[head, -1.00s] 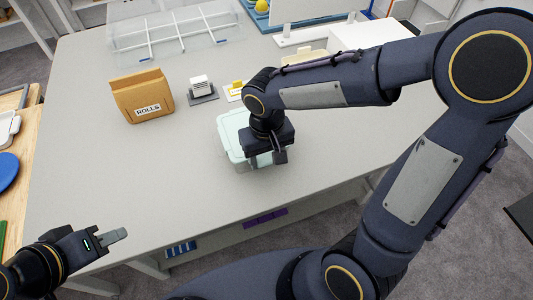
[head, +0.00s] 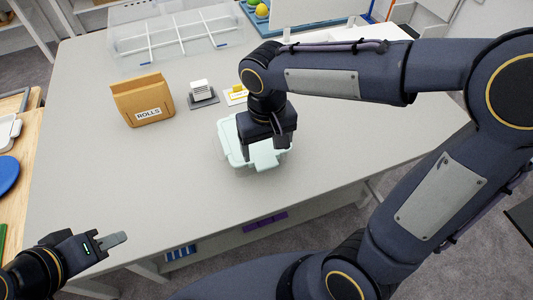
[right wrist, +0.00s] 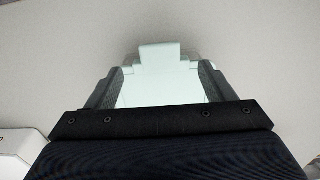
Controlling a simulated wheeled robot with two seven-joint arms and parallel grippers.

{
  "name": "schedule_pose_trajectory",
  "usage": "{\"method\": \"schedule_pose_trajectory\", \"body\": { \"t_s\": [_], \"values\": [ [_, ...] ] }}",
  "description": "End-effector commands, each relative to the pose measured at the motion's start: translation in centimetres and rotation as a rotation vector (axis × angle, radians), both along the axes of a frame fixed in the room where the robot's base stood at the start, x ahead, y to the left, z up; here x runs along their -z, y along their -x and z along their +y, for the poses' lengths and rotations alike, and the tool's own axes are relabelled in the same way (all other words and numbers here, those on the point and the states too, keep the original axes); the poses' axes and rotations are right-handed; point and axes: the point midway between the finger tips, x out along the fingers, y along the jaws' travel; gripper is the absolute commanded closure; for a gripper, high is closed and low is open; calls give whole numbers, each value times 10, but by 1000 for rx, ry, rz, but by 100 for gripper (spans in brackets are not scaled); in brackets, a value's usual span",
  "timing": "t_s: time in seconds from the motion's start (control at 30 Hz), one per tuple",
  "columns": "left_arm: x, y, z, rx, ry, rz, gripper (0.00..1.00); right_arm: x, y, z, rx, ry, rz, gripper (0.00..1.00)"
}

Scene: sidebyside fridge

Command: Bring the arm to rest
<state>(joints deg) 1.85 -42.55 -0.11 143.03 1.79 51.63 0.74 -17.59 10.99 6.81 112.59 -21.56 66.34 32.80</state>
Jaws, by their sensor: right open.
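My right gripper (head: 269,147) is open over a pale mint container (head: 228,137) on the grey table, its two fingers spread apart. In the right wrist view the right gripper (right wrist: 158,82) shows its dark fingers on both sides of the container (right wrist: 158,60), whose tab points away from me. I cannot tell whether the fingers touch it. The gripper hides part of the container in the head view. My left gripper (head: 118,240) hangs at the lower left, near the table's front edge, with nothing seen in it; its finger gap cannot be made out.
On the grey table (head: 90,170) stand a brown ROLLS box (head: 143,101), a small white card stack on a dark base (head: 202,93) and a clear divided tray (head: 180,38). A wooden surface with a blue disc (head: 7,172) is at the left. The table's front left is clear.

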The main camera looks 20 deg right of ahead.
Motion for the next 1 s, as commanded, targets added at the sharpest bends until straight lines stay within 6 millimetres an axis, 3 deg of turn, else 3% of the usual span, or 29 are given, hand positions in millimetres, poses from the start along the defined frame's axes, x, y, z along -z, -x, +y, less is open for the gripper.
{"method": "schedule_pose_trajectory", "body": {
  "t_s": [0.2, 0.77, 0.87, 1.0],
  "values": [
    [-1, 0, 0, 0, 0, 0, 67, -17, 0, 0, -1, -1, 0, 24],
    [-1, 0, 0, 0, 0, 0, 67, -19, 3, -3, 3, -8, -3, 24],
    [-1, 0, 0, 0, 0, 0, 67, -24, 13, -16, 20, -47, -27, 24],
    [0, 0, 0, 0, 0, 0, 67, -31, 45, -45, 63, -152, -106, 24]
  ]
}}
